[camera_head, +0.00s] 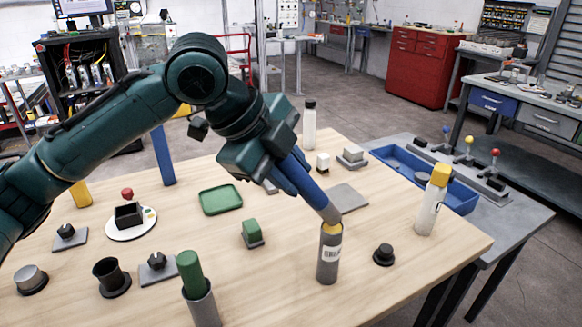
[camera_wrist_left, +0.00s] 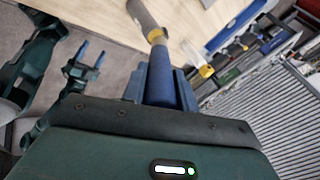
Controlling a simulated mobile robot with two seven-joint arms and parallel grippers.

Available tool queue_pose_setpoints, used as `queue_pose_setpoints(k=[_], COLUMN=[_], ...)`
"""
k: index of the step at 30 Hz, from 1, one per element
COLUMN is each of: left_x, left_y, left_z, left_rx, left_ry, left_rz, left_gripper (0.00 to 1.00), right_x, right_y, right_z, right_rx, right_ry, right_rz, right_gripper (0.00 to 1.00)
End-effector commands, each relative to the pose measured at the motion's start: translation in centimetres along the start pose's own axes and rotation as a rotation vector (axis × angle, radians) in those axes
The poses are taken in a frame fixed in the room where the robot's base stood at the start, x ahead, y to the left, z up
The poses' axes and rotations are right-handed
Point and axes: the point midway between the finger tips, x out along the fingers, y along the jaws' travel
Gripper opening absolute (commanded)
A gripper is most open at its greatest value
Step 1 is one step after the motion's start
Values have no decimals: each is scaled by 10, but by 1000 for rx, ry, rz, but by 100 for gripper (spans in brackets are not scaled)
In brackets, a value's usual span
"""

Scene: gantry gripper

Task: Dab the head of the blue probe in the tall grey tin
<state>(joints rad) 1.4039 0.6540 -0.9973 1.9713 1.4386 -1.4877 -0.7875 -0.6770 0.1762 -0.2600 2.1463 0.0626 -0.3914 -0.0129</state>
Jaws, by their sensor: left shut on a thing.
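My left gripper (camera_head: 290,175) is shut on the blue probe (camera_head: 310,187), which slants down to the right with its grey lower end just at the tall grey tin's mouth. The tall grey tin (camera_head: 328,262) stands upright on the table, with a white label. Yellow shows at its mouth; I cannot tell whether it is the probe's head or the tin's contents. In the left wrist view the blue probe (camera_wrist_left: 161,80) runs from the jaws toward the grey tin (camera_wrist_left: 141,12). My right gripper (camera_wrist_left: 88,62) shows there, open and empty, away from the table.
A green-topped grey holder (camera_head: 200,305) stands at the front. A green block (camera_head: 252,234), a black knob (camera_head: 384,254) and a yellow-capped white bottle (camera_head: 432,205) stand around the tin. A green tray (camera_head: 220,199) lies behind. A blue bin (camera_head: 400,164) is at the right.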

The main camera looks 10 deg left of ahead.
Motion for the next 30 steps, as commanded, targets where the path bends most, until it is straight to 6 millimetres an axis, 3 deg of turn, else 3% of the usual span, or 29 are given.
queue_pose_setpoints(k=[1,18,30], left_x=[-9,-46,-47], left_y=[-5,-28,-29], left_z=[-3,-14,-15], left_rx=[1,1,1], left_ry=[1,1,1], left_rz=[-2,-4,-5], left_gripper=[0,0,0], right_x=[-5,-21,-19], right_y=[0,12,17], right_z=[-7,-15,-8], right_rx=[-10,-23,-10], right_ry=[-6,-90,-111], right_rz=[3,49,68], right_gripper=[63,63,63])
